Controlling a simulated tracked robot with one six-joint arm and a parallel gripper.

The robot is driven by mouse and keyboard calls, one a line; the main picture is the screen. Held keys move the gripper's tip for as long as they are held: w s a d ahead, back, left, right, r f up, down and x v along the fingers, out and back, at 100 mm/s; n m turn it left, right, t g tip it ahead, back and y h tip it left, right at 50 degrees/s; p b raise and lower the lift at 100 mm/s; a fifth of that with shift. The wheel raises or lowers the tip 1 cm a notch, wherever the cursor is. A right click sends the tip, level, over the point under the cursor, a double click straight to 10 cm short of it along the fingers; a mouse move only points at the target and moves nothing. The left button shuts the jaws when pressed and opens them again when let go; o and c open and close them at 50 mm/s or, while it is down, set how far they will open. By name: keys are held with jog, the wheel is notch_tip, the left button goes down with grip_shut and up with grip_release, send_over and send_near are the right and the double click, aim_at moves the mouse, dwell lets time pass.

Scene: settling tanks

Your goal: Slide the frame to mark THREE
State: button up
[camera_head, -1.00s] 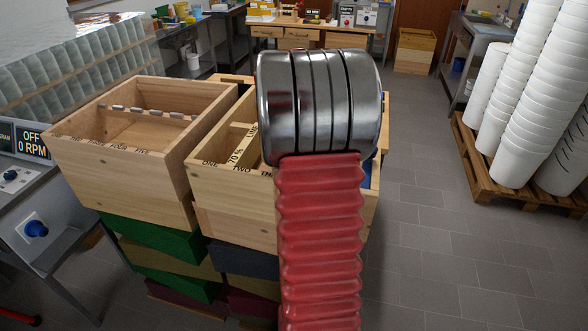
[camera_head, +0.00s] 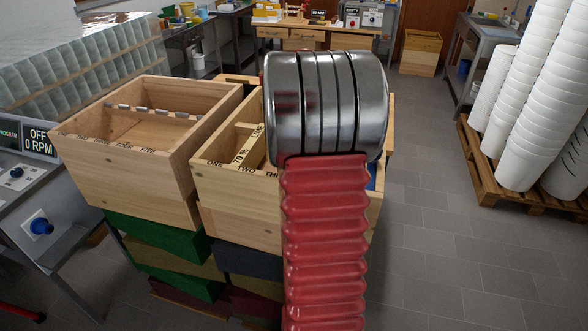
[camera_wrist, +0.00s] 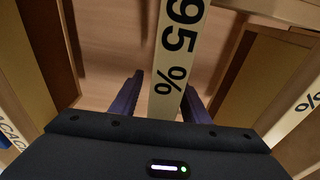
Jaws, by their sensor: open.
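In the wrist view a pale top bar marked "95 %" (camera_wrist: 172,60) runs between the two dark fingers of my gripper (camera_wrist: 163,82). The fingers are open, one on each side of the bar. I cannot tell whether they touch it. Another bar ending in "%" (camera_wrist: 303,110) is at the right. In the head view the right wooden box (camera_head: 236,190) has ONE, TWO and the start of THREE on its front rim. A frame marked "70 %" and "LIME" (camera_head: 242,148) lies inside it near TWO. My arm hides the rest of that rim and my gripper.
A second wooden box (camera_head: 120,165) with rim marks stands at the left, on stacked coloured boxes (camera_head: 165,245). A machine panel reading OFF 0 RPM (camera_head: 38,140) is at the far left. White tubs (camera_head: 525,125) stand on a pallet at the right. The floor between is clear.

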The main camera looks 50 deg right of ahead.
jog(key=r, duration=0.4)
jog(key=a+r, duration=0.1)
jog(key=r, duration=0.8)
jog(key=shift+s+a+r, duration=0.25)
jog(key=shift+s+r, duration=0.05)
jog(key=shift+s, duration=0.05)
